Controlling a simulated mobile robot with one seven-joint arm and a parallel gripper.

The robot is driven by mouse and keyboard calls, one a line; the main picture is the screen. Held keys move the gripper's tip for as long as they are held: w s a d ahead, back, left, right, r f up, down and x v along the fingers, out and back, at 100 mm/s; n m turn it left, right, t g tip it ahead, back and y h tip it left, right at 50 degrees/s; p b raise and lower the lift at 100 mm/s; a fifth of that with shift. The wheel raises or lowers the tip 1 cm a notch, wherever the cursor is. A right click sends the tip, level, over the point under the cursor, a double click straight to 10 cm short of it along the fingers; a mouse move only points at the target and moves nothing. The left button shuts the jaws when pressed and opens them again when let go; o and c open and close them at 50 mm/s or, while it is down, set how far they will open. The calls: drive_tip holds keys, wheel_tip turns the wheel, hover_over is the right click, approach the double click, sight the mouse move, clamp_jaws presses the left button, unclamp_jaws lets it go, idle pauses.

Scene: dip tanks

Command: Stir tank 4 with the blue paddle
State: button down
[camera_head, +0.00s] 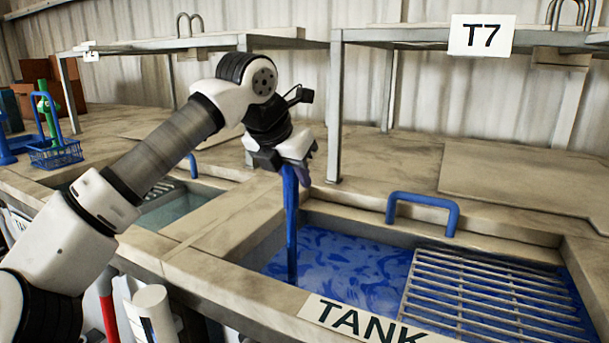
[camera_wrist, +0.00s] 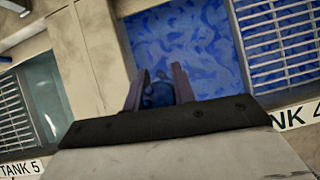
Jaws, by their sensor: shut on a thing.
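The blue paddle (camera_head: 291,225) hangs down from my gripper (camera_head: 294,172) over the tank of blue liquid (camera_head: 340,265) in the head view. Its lower end meets the liquid near the tank's left wall; how deep it reaches cannot be told. In the wrist view my gripper (camera_wrist: 157,90) is shut on the top of the blue paddle (camera_wrist: 158,95), between two purplish fingers. A label (camera_wrist: 298,116) with a "4" shows beside the blue tank (camera_wrist: 185,50) in the wrist view. The head view label (camera_head: 350,322) reads "TANK", its number cut off.
A metal grate (camera_head: 490,295) covers the tank's right part, and a blue handle (camera_head: 423,208) stands at its back edge. Tank 5 (camera_head: 170,205) with paler liquid lies to the left. A shelf labelled T7 (camera_head: 482,35) stands behind. A blue basket (camera_head: 55,153) sits far left.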

sight(289, 187)
drive_tip(key=s, duration=0.1)
drive_tip(key=s+a+b, duration=0.1)
drive_tip(key=s, duration=0.1)
drive_tip(key=shift+s+a, duration=0.2)
drive_tip(key=s+d+b, duration=0.3)
drive_tip(key=s+d, duration=0.2)
drive_tip(key=d, duration=0.7)
drive_tip(key=w+d+p, duration=0.4)
drive_tip(key=w, duration=0.4)
drive_tip(key=w+a+p, duration=0.4)
drive_tip(key=w+a, duration=0.1)
drive_tip(key=a, duration=0.7)
drive_tip(key=s+a+b, duration=0.1)
drive_tip(key=s, duration=0.1)
drive_tip(key=s+a+b, duration=0.1)
drive_tip(key=s, duration=0.1)
drive_tip(key=s+a+b, duration=0.1)
drive_tip(key=s+b, duration=0.1)
drive_tip(key=s, duration=0.1)
drive_tip(key=shift+a, duration=0.35)
drive_tip(key=shift+s, duration=0.5)
drive_tip(key=w+d, duration=0.1)
drive_tip(key=d, duration=0.6)
drive_tip(key=shift+w+d, duration=0.25)
drive_tip(key=shift+d, duration=0.05)
drive_tip(key=shift+b, duration=0.3)
